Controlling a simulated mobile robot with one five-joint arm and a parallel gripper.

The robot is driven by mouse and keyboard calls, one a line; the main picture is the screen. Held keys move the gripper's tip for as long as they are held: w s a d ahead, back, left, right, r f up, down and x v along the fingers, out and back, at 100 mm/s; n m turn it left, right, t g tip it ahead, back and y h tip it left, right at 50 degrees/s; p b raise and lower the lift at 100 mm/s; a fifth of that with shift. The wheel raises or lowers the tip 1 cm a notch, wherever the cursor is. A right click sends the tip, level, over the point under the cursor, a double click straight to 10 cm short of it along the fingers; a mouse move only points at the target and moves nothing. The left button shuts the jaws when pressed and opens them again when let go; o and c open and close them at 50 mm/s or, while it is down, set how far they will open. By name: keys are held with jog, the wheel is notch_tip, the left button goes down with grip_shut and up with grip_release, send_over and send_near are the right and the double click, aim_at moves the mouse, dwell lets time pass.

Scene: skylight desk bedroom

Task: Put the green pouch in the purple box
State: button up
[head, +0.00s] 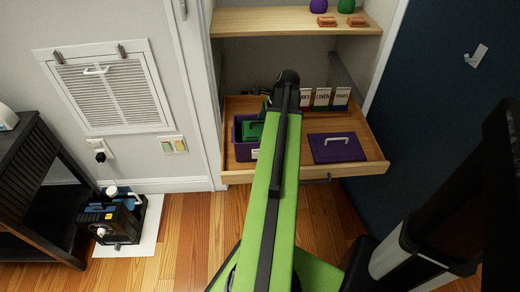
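A purple box (238,149) stands without a lid at the left of a pulled-out wooden drawer. A green item (252,131) shows in its opening, partly behind my arm; I cannot tell whether it is a pouch or part of my gripper. A green pouch-like object (346,6) sits on the upper shelf, cut off by the top edge. My arm reaches over the drawer, and my gripper (266,104) is at its far end, near the box and mostly hidden. Whether its fingers are open or shut does not show.
A purple lid (337,148) with a white handle lies at the drawer's right. Labelled cards (322,98) stand behind it. The wooden drawer (376,170) has raised edges. The upper shelf (260,21) also holds a purple pouch (318,6) and small orange-brown blocks (327,21).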

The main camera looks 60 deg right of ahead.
jog(key=shift+f, duration=0.3)
notch_tip(320, 180, down, 4)
jog(key=b, duration=0.3)
jog(key=shift+b, duration=0.4)
jog(key=shift+r, duration=0.2)
jog(key=shift+f, duration=0.15)
jog(key=o, duration=1.2)
jog(key=shift+o, duration=0.2)
